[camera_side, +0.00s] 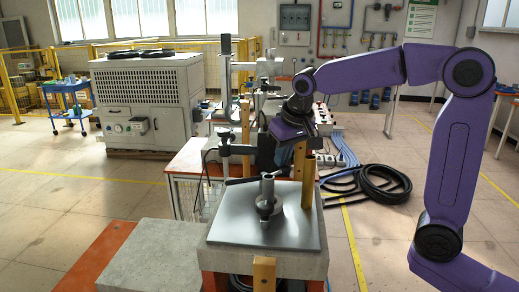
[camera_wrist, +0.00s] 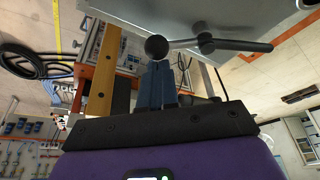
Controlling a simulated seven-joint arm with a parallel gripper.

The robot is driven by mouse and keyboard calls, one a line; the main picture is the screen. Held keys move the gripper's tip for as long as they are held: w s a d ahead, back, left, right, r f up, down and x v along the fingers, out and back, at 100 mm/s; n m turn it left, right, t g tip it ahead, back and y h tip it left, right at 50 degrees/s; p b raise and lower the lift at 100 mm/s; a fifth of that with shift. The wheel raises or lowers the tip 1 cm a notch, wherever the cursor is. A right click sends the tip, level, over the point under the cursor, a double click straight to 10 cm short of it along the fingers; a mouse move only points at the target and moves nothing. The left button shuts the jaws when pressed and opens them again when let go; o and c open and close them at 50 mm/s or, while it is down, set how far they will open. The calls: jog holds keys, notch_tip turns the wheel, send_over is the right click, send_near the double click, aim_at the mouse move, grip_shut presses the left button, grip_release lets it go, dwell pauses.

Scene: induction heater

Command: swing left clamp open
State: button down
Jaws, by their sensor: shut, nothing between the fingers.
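My gripper (camera_wrist: 156,70) is shut and empty, its blue fingers together in the wrist view. A dark round knob (camera_wrist: 157,46) lies right at the fingertips; I cannot tell whether they touch. A thin metal rod (camera_wrist: 183,44) runs right from the knob to a hub with a black handle (camera_wrist: 240,44), over the steel plate (camera_wrist: 285,12). In the side view my gripper (camera_side: 265,166) is above the back of the plate (camera_side: 235,229), and its fingers are hard to make out. A black clamp arm (camera_side: 237,150) on an upright post is just left of it. Which part is the left clamp is unclear.
A metal cylinder (camera_side: 268,200) with a black bar (camera_side: 242,181) stands on the plate. Ochre posts (camera_side: 309,180) rise close to the gripper; one also shows in the wrist view (camera_wrist: 103,75). Black hoses (camera_side: 385,186) lie on the floor at right. The plate's front is clear.

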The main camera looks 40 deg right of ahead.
jog(key=shift+f, duration=0.1)
jog(key=w+r, duration=0.1)
jog(key=w, duration=0.3)
jog(key=v, duration=1)
jog(key=shift+d, duration=0.2)
jog(key=shift+s+a+f, duration=0.1)
dwell(0.4)
